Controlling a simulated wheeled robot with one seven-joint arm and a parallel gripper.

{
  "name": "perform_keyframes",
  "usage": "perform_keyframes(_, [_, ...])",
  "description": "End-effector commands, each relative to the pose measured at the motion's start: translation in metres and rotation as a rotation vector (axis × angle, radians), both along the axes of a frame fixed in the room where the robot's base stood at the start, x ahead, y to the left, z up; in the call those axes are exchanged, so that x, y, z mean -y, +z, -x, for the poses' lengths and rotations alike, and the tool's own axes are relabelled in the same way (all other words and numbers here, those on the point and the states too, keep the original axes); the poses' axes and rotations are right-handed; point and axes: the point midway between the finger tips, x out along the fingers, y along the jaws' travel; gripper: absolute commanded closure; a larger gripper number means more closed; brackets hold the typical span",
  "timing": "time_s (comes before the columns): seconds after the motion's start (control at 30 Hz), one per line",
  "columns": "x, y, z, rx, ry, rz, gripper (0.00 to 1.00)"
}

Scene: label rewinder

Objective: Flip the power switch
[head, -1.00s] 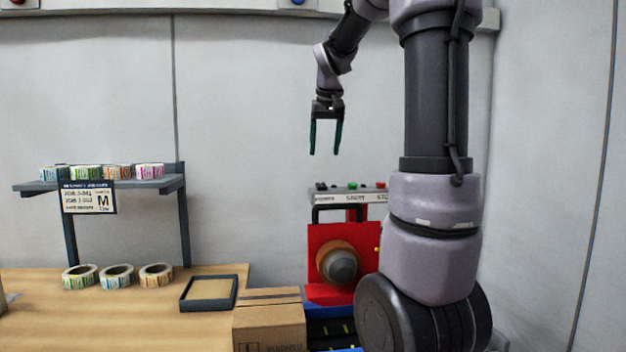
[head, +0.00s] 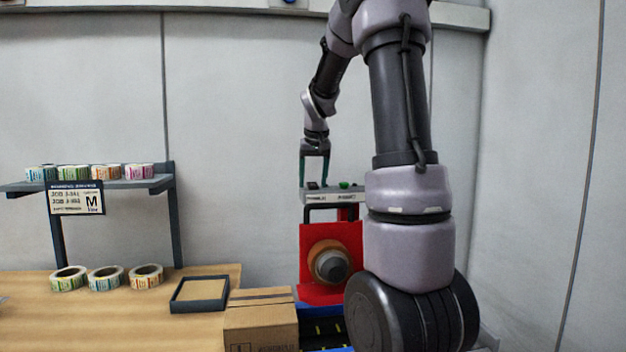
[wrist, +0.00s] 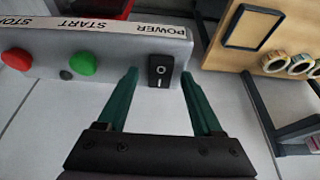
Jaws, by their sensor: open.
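The power switch (wrist: 161,71) is a small black rocker marked O and I. It sits on the face of a grey control box (wrist: 110,48), under the printed word POWER. My gripper (wrist: 160,77) is open and empty, with one green finger on each side of the switch in the picture. Whether the fingertips touch the panel I cannot tell. In the head view my gripper (head: 314,183) hangs pointing down at the left end of the control box (head: 345,196), above the red machine (head: 345,245).
A green START button (wrist: 83,63) and a red STOP button (wrist: 17,59) sit left of the switch in the wrist view. In the head view, a cardboard box (head: 260,325), an empty-looking tray (head: 199,308) and label rolls stand left of the machine.

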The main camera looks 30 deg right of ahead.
Motion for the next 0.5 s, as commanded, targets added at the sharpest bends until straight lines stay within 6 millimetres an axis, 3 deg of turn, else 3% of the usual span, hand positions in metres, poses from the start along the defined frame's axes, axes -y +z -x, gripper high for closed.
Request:
perform_keyframes(0.13, [0.0000, 0.0002, 0.0001, 0.000, 0.000, 0.000, 0.32])
perform_keyframes(0.17, [0.0000, 0.0002, 0.0001, 0.000, 0.000, 0.000, 0.36])
perform_keyframes(0.33, [0.0000, 0.0004, 0.0001, 0.000, 0.000, 0.000, 1.00])
perform_keyframes(0.5, [0.0004, 0.0004, -0.0006, -0.008, 0.001, -0.001, 1.00])
